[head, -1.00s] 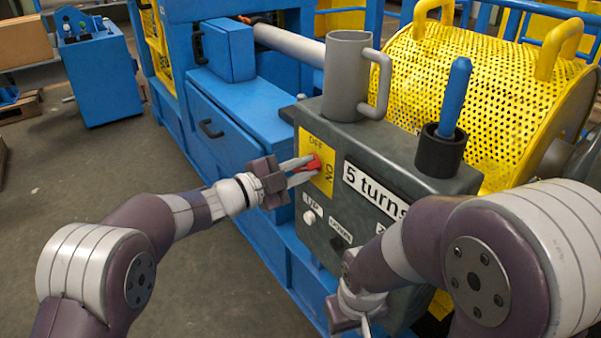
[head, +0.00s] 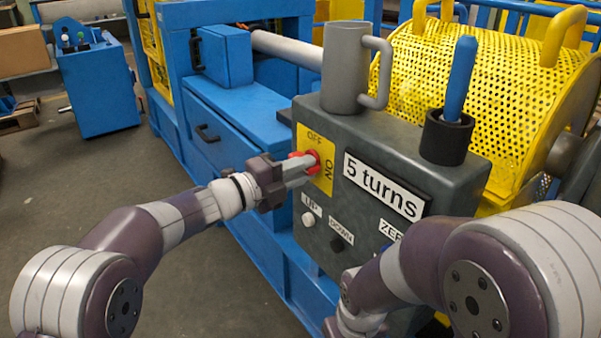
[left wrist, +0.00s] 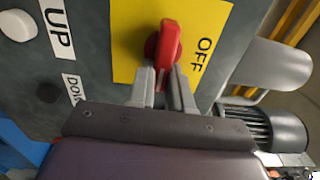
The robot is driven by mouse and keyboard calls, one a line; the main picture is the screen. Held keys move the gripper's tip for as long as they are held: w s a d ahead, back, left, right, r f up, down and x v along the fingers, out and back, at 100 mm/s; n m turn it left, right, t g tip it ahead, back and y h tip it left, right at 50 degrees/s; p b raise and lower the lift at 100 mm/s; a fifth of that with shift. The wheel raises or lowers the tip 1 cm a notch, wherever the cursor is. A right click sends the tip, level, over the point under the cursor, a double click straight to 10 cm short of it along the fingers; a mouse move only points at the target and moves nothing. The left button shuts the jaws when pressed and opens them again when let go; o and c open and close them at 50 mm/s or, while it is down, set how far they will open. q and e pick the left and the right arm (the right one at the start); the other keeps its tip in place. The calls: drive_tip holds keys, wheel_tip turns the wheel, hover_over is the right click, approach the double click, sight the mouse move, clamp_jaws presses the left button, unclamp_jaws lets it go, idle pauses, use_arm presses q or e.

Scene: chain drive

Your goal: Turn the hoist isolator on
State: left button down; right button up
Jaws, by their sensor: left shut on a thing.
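The hoist isolator is a red knob (head: 314,157) on a yellow plate (head: 325,178) on the grey control box (head: 375,150). The plate reads OFF above the knob and ON at its right. My left gripper (head: 297,169) is shut on the knob, one finger on each side. In the left wrist view the red knob (left wrist: 165,45) sits between the fingertips (left wrist: 166,72), its grip lying crosswise to the OFF direction, along the ON side. The ON word is hidden there. My right gripper (head: 338,328) is low at the bottom edge, its fingers out of view.
A grey mug (head: 345,70) and a black cup (head: 446,138) with a blue handle (head: 459,80) stand on the box. A "5 turns" sign (head: 384,187), a white UP button (head: 308,219) and a dark DOWN button (head: 337,244) are on its face.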

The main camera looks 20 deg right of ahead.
use_arm(q)
drive_tip(key=shift+r, duration=0.1)
idle(0.3)
drive_tip(key=c, duration=1)
unclamp_jaws()
drive_tip(key=shift+d, duration=0.1)
drive_tip(key=shift+c, duration=0.2)
drive_tip(key=p+v, duration=0.4)
drive_tip(key=v, duration=0.8)
drive_tip(key=shift+a, duration=0.3)
